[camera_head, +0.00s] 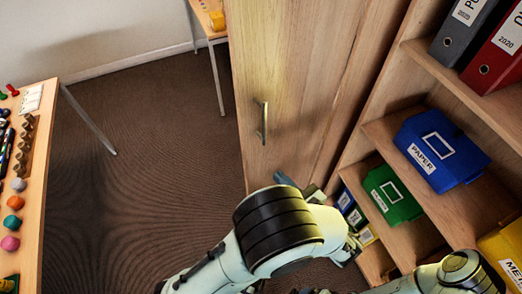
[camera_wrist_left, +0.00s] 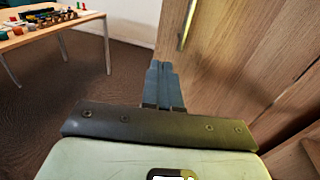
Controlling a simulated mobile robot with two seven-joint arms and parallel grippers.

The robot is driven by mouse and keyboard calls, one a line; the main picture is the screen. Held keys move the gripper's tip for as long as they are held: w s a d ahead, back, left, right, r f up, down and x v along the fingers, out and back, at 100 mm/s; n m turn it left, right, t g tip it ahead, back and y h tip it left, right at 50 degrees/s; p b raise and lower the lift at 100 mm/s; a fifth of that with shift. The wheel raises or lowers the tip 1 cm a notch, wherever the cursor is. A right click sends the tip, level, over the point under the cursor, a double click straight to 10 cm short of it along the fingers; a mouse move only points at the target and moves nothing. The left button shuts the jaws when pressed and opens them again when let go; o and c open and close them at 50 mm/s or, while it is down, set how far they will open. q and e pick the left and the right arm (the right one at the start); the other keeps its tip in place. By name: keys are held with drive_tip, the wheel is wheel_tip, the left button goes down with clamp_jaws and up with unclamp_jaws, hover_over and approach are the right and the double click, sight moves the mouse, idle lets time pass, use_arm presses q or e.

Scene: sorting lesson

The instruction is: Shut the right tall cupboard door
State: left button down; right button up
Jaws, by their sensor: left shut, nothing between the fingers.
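A tall wooden cupboard door (camera_head: 285,75) stands open at the left side of the shelves, with a vertical metal handle (camera_head: 262,122) on its face. It also shows in the left wrist view (camera_wrist_left: 235,60), with the handle (camera_wrist_left: 187,25) near its left edge. My left gripper (camera_head: 286,180) is shut and empty, low in front of the door and below the handle. Its fingers (camera_wrist_left: 162,80) lie together near the door's edge in the wrist view; I cannot tell whether they touch it. No second door is in view. My right gripper is out of view.
The open shelves hold a blue box (camera_head: 440,150), a green box (camera_head: 392,195), a yellow box (camera_head: 508,250) and binders (camera_head: 465,30). A table (camera_head: 45,150) with small objects stands at the left. Brown carpet (camera_head: 150,130) between table and door is clear.

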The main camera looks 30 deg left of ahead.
use_arm(q)
drive_tip(key=r, duration=0.1)
approach(245, 135)
drive_tip(key=p+x, duration=0.1)
drive_tip(key=x, duration=0.5)
drive_tip(key=shift+w+a+f, duration=0.15)
drive_tip(key=shift+w+a, duration=0.1)
drive_tip(key=shift+a, duration=0.1)
drive_tip(key=shift+a, duration=0.1)
